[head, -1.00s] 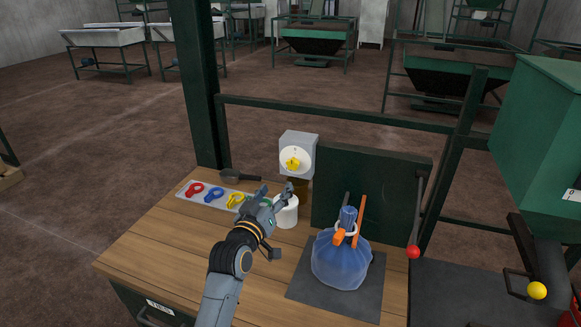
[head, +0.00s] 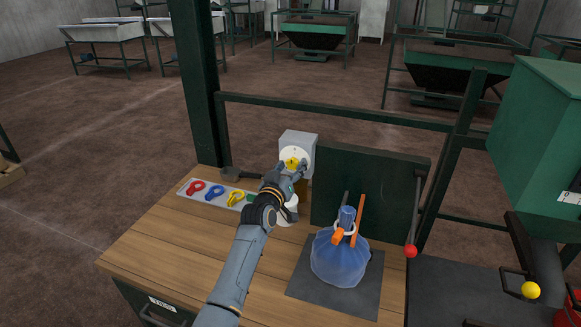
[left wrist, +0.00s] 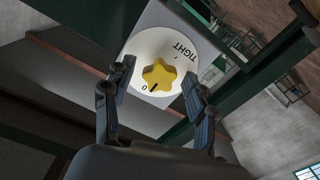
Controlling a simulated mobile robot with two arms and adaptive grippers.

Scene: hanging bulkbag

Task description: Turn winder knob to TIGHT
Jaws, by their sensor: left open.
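The winder is a grey box with a white round dial (left wrist: 146,48) and a yellow star-shaped knob (left wrist: 160,74). In the left wrist view the dial reads 0 and TIGHT, and the dark mark on the knob points at 0. In the head view the knob (head: 292,164) is partly behind my left gripper. My left gripper (left wrist: 156,88) is open, with one finger on each side of the knob. I cannot tell whether the fingers touch it. The right gripper is not in view.
A white cup (head: 288,212) stands below my left gripper. A tray (head: 183,190) with red, blue and yellow clips lies left on the wooden table (head: 190,260). A tied blue bag (head: 340,262) sits on a dark mat. A dark green panel (head: 365,190) stands right of the winder.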

